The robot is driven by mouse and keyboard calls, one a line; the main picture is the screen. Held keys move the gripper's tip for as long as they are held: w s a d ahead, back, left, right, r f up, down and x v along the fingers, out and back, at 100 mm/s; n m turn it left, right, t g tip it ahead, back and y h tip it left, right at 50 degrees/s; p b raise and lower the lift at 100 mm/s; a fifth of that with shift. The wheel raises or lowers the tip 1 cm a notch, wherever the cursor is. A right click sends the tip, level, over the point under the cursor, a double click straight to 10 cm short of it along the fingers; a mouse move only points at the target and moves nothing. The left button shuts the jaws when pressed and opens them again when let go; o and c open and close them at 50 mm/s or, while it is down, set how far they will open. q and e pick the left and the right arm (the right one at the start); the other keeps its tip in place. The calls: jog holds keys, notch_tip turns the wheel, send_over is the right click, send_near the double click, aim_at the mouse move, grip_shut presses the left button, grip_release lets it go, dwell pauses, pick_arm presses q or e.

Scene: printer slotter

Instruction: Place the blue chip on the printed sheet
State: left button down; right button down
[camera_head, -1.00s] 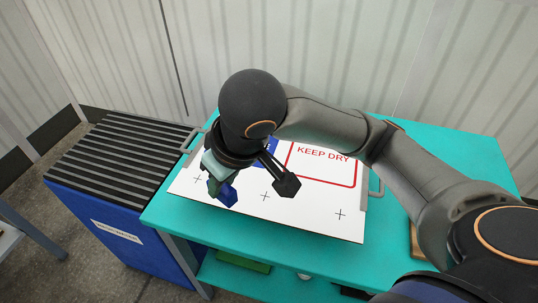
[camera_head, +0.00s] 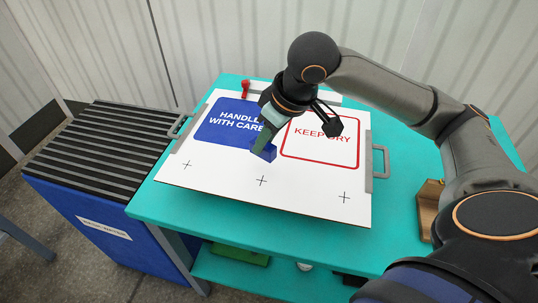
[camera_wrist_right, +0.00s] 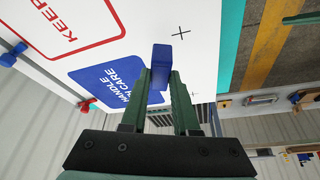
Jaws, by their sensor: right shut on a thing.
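The printed sheet (camera_head: 220,182) lies on a board on the teal table, with a blue "Handle with care" panel, a red-outlined "Keep dry" panel and small black crosses. The blue chip (camera_head: 268,153) is a small blue block between my right gripper's (camera_head: 264,143) green fingertips. It appears over the sheet near the lower right corner of the blue panel. In the right wrist view the chip (camera_wrist_right: 161,57) sticks out past the fingertips (camera_wrist_right: 161,75), with white sheet behind it. I cannot tell whether it touches the sheet. My left gripper is not in view.
Grey handles (camera_head: 381,161) flank the board. A red knob (camera_head: 246,88) stands at its back. A blue bin (camera_head: 90,215) with a dark ribbed top is at the left. A brown block (camera_head: 428,208) lies at the table's right. The sheet's front strip is clear.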

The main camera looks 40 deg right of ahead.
aim_at(269, 152)
jog(key=shift+w+d+f, duration=0.15)
jog(key=shift+d+f, duration=0.2)
jog(key=shift+f, duration=0.1)
jog(key=f, duration=0.1)
jog(key=f+b, duration=0.1)
jog(key=f, duration=0.1)
jog(key=shift+d+f+b, duration=0.25)
jog(key=shift+b, duration=0.05)
jog(key=c, duration=0.7)
grip_release()
jog(key=shift+f, duration=0.1)
jog(key=shift+o, duration=0.2)
